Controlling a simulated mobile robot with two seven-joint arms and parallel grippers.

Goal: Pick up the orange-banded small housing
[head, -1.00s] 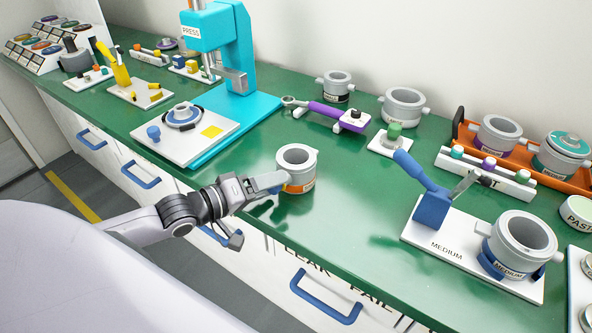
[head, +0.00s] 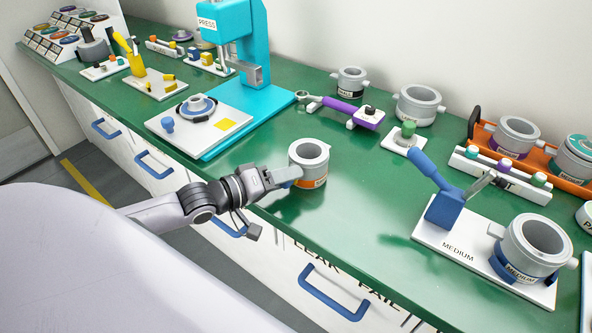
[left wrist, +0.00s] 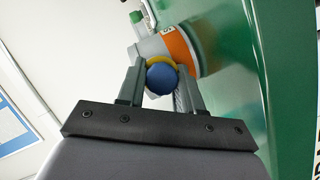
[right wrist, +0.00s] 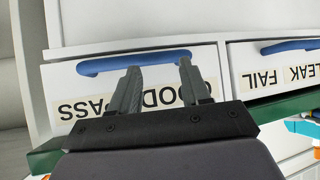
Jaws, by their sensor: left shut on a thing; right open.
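The orange-banded small housing (head: 309,154) is a grey open-topped cup standing upright at the front of the green bench in the head view. I cannot tell whether its base touches the bench. My left gripper (head: 286,177) reaches it from the left, at its side. In the left wrist view, the orange band (left wrist: 179,48) shows beyond the fingers. The left gripper (left wrist: 161,76) is shut on the housing's side, at a round blue end with a yellow ring (left wrist: 162,77). My right gripper (right wrist: 159,66) is open and empty, in front of the drawer fronts.
A cyan press (head: 241,75) with a white fixture plate (head: 199,138) stands behind left. A white MEDIUM board (head: 459,249) with a blue clamp and a grey housing (head: 539,240) lies to the right. Bare green bench surrounds the small housing. Blue drawer handles (right wrist: 133,62) jut from the front.

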